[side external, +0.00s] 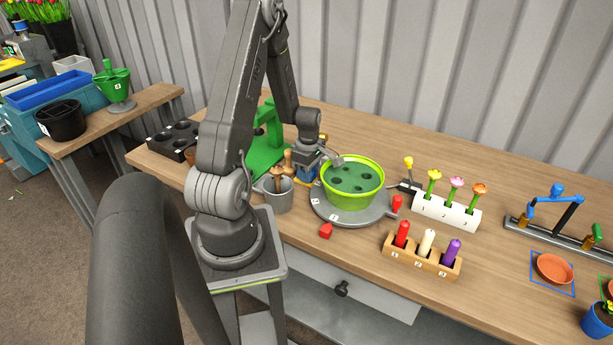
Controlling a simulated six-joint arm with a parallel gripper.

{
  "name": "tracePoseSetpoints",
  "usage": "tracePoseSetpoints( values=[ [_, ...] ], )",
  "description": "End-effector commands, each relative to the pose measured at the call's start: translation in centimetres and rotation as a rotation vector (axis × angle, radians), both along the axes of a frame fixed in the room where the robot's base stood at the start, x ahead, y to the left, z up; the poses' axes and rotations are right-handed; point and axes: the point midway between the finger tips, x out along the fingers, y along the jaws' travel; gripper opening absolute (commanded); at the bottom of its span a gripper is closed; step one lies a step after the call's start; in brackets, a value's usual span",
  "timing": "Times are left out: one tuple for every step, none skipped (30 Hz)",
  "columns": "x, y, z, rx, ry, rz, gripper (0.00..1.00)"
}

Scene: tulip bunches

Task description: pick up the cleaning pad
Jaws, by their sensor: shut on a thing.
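My gripper (327,158) is at the left back rim of the lime-green bowl (371,190). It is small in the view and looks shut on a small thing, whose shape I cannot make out. I cannot clearly identify the cleaning pad. The bowl has a dark green inside with several dark holes and stands on a grey round turntable (326,207). A small blue and yellow thing (305,178) sits just below my gripper, partly hidden by it.
A grey cup (277,197) with brown-topped tools stands left of the turntable. A green stand (267,145) is behind my arm. A white flower rack (446,212) and a wooden rack (421,257) are at the right.

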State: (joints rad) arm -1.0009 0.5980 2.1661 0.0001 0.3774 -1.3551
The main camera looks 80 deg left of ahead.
Motion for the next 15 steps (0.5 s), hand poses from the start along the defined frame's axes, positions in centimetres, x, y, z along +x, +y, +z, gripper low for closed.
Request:
tracePoseSetpoints(
  values=[
    [0.0, 0.0, 0.0, 0.0, 0.0, 0.0, 0.11],
    [0.0, 0.0, 0.0, 0.0, 0.0, 0.0, 0.11],
    [0.0, 0.0, 0.1, 0.001, -0.001, 0.0, 0.1],
    [0.0, 0.0, 0.2, 0.001, -0.001, 0.0, 0.1],
    [0.0, 0.0, 0.3, 0.001, -0.001, 0.0, 0.1],
    [0.0, 0.1, 0.7, 0.003, -0.001, 0.0, 0.1],
    [0.1, 0.1, 1.0, 0.004, -0.002, 0.0, 0.1],
    [0.1, 0.1, 1.4, 0.004, -0.003, 0.0, 0.1],
    [0.1, 0.1, 2.1, 0.004, -0.003, 0.0, 0.1],
    [0.1, 0.1, 2.6, 0.005, -0.004, 0.0, 0.1],
    [0.1, 0.1, 3.2, 0.006, -0.004, 0.0, 0.1],
    [0.1, 0.1, 4.1, 0.006, -0.004, 0.0, 0.1],
    [0.1, 0.1, 4.7, 0.006, -0.004, 0.0, 0.1],
    [0.1, 0.1, 5.3, 0.006, -0.004, 0.0, 0.1],
    [0.1, 0.1, 6.1, 0.006, -0.004, 0.0, 0.1]
  ],
)
